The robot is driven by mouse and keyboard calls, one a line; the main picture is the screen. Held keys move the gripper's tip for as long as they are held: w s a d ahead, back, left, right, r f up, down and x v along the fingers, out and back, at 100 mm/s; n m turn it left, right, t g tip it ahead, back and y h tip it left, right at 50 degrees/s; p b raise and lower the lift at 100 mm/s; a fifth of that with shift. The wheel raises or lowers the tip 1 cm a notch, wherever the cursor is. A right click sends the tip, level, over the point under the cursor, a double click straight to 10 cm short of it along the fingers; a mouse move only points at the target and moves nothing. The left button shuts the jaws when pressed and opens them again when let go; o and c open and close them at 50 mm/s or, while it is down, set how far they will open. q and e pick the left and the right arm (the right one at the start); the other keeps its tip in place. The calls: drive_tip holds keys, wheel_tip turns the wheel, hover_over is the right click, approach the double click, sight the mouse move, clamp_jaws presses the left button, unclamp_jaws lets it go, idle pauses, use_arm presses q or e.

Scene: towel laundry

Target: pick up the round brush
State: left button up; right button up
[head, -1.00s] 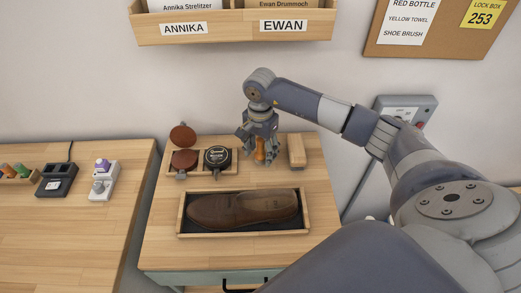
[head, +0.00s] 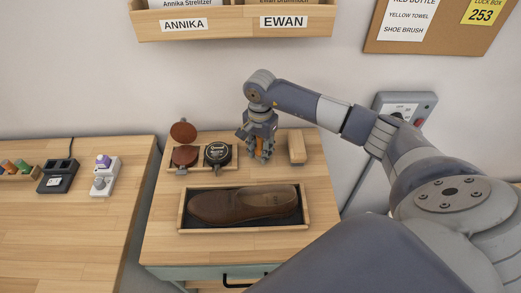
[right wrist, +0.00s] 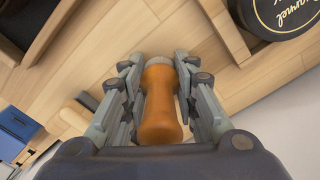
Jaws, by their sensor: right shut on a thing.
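The round brush (right wrist: 161,108) has an orange wooden handle and a pale collar at its far end. It stands between the fingers of my right gripper (head: 258,150) at the back of the shoe table. In the right wrist view my right gripper (right wrist: 158,70) is shut on the handle, with fingers along both sides. The bristle end is hidden. My left gripper is not in view.
A flat wooden brush (head: 296,148) stands close to the right of the gripper. A black polish tin (head: 217,153) and a brown one (head: 185,155) are on its left. In front, a wooden tray (head: 245,231) holds a brown shoe (head: 240,205).

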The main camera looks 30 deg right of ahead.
drive_tip(key=shift+s+r+b, duration=0.1)
drive_tip(key=shift+r+b, duration=0.05)
drive_tip(key=shift+b, duration=0.3)
wheel_tip(320, 180, up, 10)
drive_tip(key=b, duration=0.3)
drive_tip(key=shift+a+r, duration=0.1)
drive_tip(key=shift+r, duration=0.1)
drive_tip(key=s+a+b, duration=0.1)
drive_tip(key=s+a, duration=0.2)
drive_tip(key=s, duration=0.2)
drive_tip(key=s+a+b, duration=0.2)
drive_tip(key=s+a, duration=0.2)
drive_tip(key=s, duration=0.2)
drive_tip(key=s+a+b, duration=0.2)
drive_tip(key=s+a, duration=0.1)
drive_tip(key=s, duration=0.3)
drive_tip(key=shift+a+r, duration=0.15)
drive_tip(key=shift+r, duration=0.2)
drive_tip(key=shift+w, duration=0.15)
idle(0.5)
